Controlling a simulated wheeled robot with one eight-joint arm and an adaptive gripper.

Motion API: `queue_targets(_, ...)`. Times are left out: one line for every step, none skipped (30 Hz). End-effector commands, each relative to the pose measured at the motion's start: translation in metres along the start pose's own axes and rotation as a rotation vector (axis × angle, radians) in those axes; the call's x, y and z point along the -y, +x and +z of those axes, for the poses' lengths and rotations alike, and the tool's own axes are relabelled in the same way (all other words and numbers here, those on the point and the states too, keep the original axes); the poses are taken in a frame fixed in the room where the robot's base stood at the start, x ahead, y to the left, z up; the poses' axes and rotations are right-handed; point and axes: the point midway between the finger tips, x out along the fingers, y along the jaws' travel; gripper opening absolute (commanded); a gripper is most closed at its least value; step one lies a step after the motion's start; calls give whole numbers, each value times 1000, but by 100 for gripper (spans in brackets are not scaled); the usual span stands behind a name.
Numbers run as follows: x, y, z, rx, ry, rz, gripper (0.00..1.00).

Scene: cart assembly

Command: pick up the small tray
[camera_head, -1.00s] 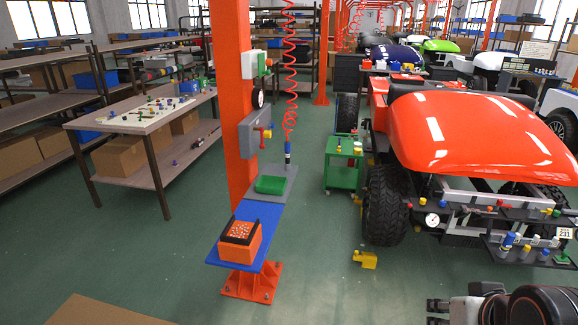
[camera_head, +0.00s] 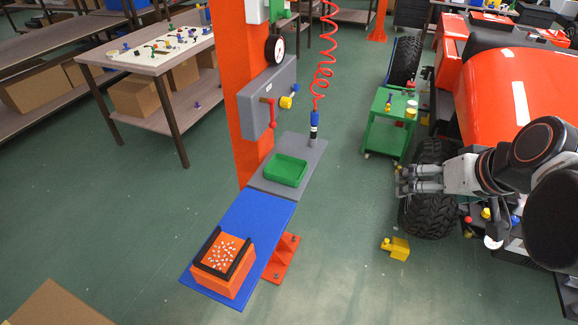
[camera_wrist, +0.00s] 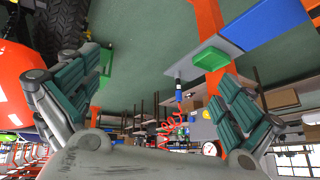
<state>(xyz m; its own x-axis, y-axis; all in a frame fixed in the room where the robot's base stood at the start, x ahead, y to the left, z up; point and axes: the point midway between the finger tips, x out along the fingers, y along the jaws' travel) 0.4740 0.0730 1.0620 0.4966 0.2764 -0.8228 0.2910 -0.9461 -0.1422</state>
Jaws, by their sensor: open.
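The small tray is most likely the shallow green tray (camera_head: 284,171), which lies on the grey end of a narrow bench (camera_head: 262,176) beside the orange post. It also shows in the wrist view as a green patch (camera_wrist: 211,58). My gripper (camera_head: 404,181) is to the right of the tray in the head view, in front of the vehicle's front wheel. In the wrist view its fingers (camera_wrist: 160,95) are spread wide apart with nothing between them. The gripper is well apart from the tray.
An orange box (camera_head: 226,262) with small white pieces stands on the bench's blue end (camera_head: 256,222). A screwdriver-like tool (camera_head: 314,128) hangs on a red coiled hose. A green cart (camera_head: 388,124), red vehicle (camera_head: 512,95) and yellow floor object (camera_head: 396,248) are on the right. Floor is clear between.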

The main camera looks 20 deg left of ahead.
Motion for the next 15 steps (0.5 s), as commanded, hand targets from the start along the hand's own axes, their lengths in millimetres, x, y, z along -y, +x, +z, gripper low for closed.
queue_targets(4,10,-16,1,-21,-36,100)
queue_targets(7,16,-24,-1,-34,-58,100)
queue_targets(11,24,-34,-2,-52,-88,100)
queue_targets(14,31,-42,-4,-67,-110,100)
queue_targets(16,37,-49,-6,-81,-132,100)
queue_targets(20,46,-59,-11,-100,-162,100)
queue_targets(23,53,-66,-15,-114,-184,100)
queue_targets(26,60,-72,-18,-127,-207,100)
queue_targets(30,70,-81,-25,-146,-237,100)
queue_targets(32,78,-88,-31,-161,-259,100)
queue_targets(35,85,-93,-37,-177,-281,100)
queue_targets(38,95,-101,-45,-196,-311,100)
queue_targets(41,103,-107,-53,-210,-334,100)
queue_targets(44,111,-112,-62,-225,-356,100)
queue_targets(47,122,-119,-73,-244,-385,100)
